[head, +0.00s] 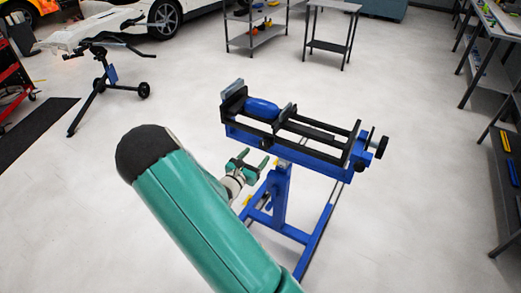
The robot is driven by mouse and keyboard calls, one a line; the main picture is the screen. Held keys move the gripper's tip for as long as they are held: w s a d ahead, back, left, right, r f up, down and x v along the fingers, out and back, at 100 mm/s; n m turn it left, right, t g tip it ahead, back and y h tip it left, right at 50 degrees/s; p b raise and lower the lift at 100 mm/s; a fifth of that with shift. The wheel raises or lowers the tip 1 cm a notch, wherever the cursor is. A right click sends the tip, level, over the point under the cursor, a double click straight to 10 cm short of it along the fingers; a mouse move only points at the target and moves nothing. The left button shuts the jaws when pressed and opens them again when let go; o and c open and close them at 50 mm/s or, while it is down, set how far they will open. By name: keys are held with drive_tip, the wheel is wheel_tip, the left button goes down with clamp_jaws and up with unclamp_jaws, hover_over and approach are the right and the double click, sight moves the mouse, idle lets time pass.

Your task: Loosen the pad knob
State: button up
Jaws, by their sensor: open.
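A blue stand (279,190) with a black-railed clamp frame on top is in the middle of the head view. A round black knob (381,147) sticks out at the frame's right end. I cannot tell which of these is the pad knob. My gripper (255,158), with green fingers, is open just left of the post and below the frame. Its fingers point up and right, and nothing shows between them. The knob at the right end is well away from it.
A blue cylinder (262,107) lies in the frame's left part, near a grey pad (232,88). The stand's blue feet spread on the pale floor. A black tripod stand (101,85) is at left, shelves and benches at the back and right. The floor around the stand is mostly clear.

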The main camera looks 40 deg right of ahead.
sight(263, 147)
drive_tip(key=x, duration=0.5)
drive_tip(key=c, duration=1)
drive_tip(key=shift+a, duration=0.1)
